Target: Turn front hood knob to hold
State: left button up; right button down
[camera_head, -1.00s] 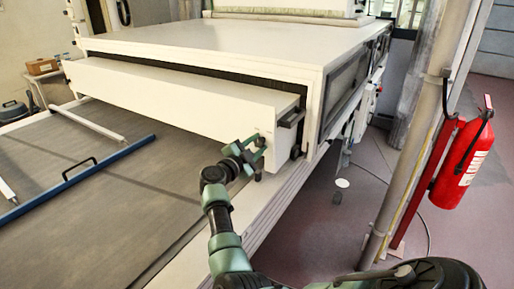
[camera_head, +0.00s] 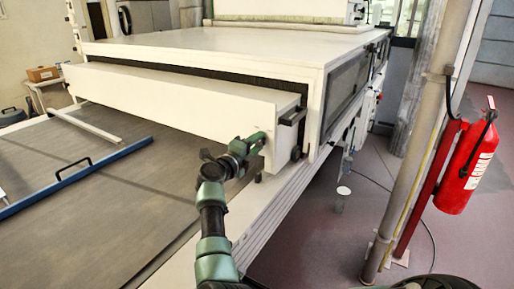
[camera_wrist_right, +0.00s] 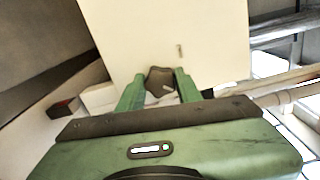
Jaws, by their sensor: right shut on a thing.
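The white front hood (camera_head: 170,101) reaches out over the grey belt from the curing tunnel. My right gripper (camera_head: 260,142) is at the near right end of this hood. The right wrist view shows the hood's white end face (camera_wrist_right: 170,35) and a dark lobed knob (camera_wrist_right: 160,79) on it. The two green fingers of my right gripper (camera_wrist_right: 161,88) stand on either side of the knob and are shut on it. In the head view the gripper hides the knob. My left gripper is not in view.
A blue bar with a handle (camera_head: 85,178) lies across the grey belt (camera_head: 110,225). A post (camera_head: 425,130) with a red fire extinguisher (camera_head: 467,167) stands at the right. The floor between tunnel and post is mostly clear.

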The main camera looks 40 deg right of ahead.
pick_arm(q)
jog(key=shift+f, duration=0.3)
pick_arm(e)
jog(key=shift+f+m, duration=0.15)
jog(key=shift+m, duration=0.25)
jog(key=c, duration=1)
grip_release()
jog(key=shift+o, duration=0.2)
jog(key=shift+a, duration=0.1)
